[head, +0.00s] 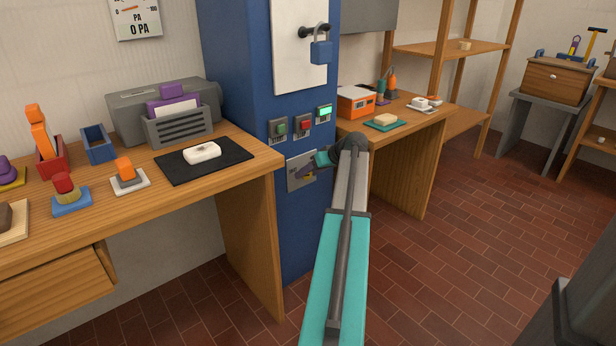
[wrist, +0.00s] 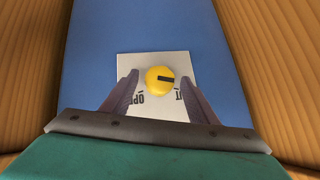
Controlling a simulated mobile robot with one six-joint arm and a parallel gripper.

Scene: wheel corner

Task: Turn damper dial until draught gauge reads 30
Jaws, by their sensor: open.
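The damper dial (wrist: 160,80) is a round yellow knob with a black mark pointing right in the wrist view. It sits on a white plate (wrist: 127,66) with partly hidden, upside-down lettering; the plate also shows on the blue column in the head view (head: 293,182). My gripper (wrist: 160,83) is open, with one finger on each side of the dial and gaps between. I cannot tell how deep the fingers reach. In the head view my gripper (head: 306,173) hides the dial. The draught gauge (head: 136,12) at top left reads 0 PA, its top cut off.
Above the plate, the blue column (head: 237,75) carries small button boxes (head: 279,128) and a padlock (head: 321,50). A wooden bench (head: 235,182) with a printer stands left, and another bench (head: 405,145) stands right behind my arm. The brick floor (head: 460,240) at right is clear.

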